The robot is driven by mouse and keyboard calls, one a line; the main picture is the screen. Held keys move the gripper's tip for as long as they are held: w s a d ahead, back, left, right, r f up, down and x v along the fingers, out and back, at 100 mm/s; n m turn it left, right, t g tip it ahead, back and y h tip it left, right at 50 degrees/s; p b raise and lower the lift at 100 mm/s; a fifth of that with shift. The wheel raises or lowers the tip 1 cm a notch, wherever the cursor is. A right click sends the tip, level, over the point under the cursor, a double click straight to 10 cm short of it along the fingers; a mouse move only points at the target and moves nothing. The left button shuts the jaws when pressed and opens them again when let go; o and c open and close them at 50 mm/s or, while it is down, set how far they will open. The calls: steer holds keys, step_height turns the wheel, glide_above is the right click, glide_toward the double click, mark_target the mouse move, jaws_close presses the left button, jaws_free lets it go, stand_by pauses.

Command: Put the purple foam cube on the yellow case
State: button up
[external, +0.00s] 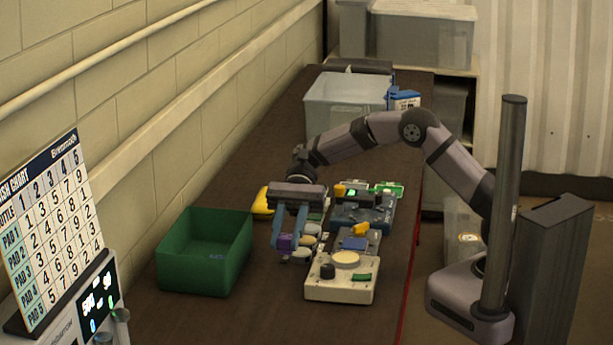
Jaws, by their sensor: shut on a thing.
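My gripper (290,246) points down over the dark table, just right of the green bin. It is shut on the purple foam cube (285,242), which sits between the blue fingers. I cannot tell whether the cube is clear of the things below it. A yellow object (262,201), which looks like the yellow case, lies behind and to the left of my gripper, near the wall side. Its right part is hidden behind my gripper.
An open green bin (205,270) stands left of my gripper. To the right are a cream device (343,290) with a dark knob and a blue-grey device (365,212). Small rounded items lie beside my fingers. A clear tub (345,95) stands at the back.

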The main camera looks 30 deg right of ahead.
steer(key=w+d+r+m+t+y+p, duration=0.3)
steer(key=w+d+r+m+t, duration=0.15)
steer(key=w+d, duration=0.65)
steer(key=w+r+m+t, duration=0.2)
steer(key=w+m+t, duration=0.75)
steer(key=w, duration=0.95)
steer(key=w+d+f+m+t+h, duration=0.2)
steer(key=w+d+m+t+h, duration=0.15)
steer(key=w+d+t, duration=0.35)
steer(key=shift+m+g+y, duration=0.25)
steer(key=shift+g, duration=0.65)
steer(key=shift+w+a+f+p, duration=0.1)
steer(key=shift+w+f+p, duration=0.05)
steer(key=shift+f, duration=1.5)
steer(key=shift+w+a+f+p, duration=0.1)
steer(key=shift+w+f+p, duration=0.1)
steer(key=shift+f, duration=1.5)
steer(key=shift+w+a+f+p, duration=0.1)
steer(key=shift+f+p, duration=0.05)
steer(key=shift+f, duration=1.5)
steer(key=shift+f+b, duration=0.25)
steer(key=shift+b, duration=0.05)
steer(key=o, duration=1)
steer(key=shift+r, duration=0.1)
steer(key=shift+o, duration=0.2)
steer(key=shift+r, duration=0.2)
steer(key=b+v, duration=0.2)
steer(key=v, duration=1)
